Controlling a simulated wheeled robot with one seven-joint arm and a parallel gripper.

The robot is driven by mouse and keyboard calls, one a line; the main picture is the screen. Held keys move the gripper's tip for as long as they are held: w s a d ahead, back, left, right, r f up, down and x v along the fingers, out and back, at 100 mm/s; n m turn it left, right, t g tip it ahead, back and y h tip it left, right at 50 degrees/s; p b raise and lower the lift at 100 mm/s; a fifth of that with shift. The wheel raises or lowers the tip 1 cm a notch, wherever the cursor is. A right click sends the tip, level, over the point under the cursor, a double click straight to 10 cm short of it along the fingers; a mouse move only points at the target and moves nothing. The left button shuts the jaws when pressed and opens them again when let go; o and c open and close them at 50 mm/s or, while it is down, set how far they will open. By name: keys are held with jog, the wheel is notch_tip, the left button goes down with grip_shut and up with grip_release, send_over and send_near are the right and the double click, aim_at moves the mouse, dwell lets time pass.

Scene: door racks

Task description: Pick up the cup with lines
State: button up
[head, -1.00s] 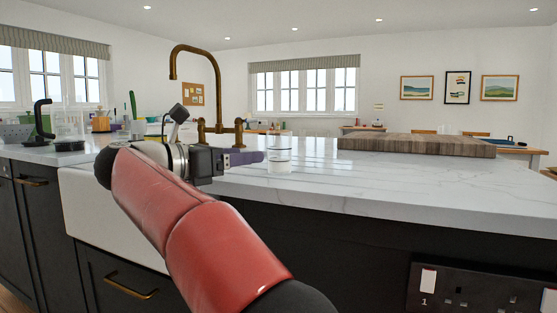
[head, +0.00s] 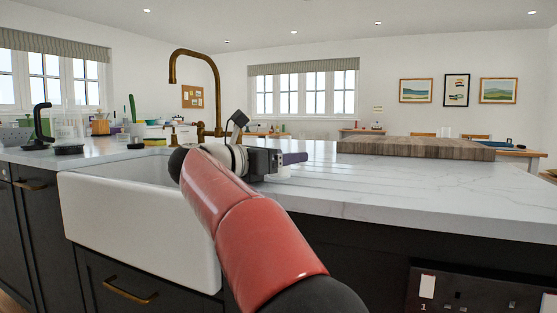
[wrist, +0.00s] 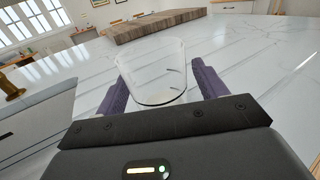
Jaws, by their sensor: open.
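The cup with lines (wrist: 150,84) is clear, with thin dark marks on its wall. In the wrist view it stands upright on the white marble counter (wrist: 255,70), between the two purple fingers of my gripper (wrist: 160,71). The fingers are spread, one on each side of the cup; I cannot tell whether either touches it. In the head view my gripper (head: 293,158) is low over the counter and hides most of the cup.
A wooden board (head: 415,147) lies on the counter to the right and behind. A white sink (head: 140,225) and brass tap (head: 215,90) are to the left. Jars and a black stand (head: 41,125) are at far left. The counter's right front is clear.

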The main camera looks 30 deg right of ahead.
jog(key=c, duration=1.1)
jog(key=shift+r, duration=0.2)
notch_tip(320, 180, up, 20)
jog(key=p, duration=0.9)
jog(key=shift+f, duration=0.25)
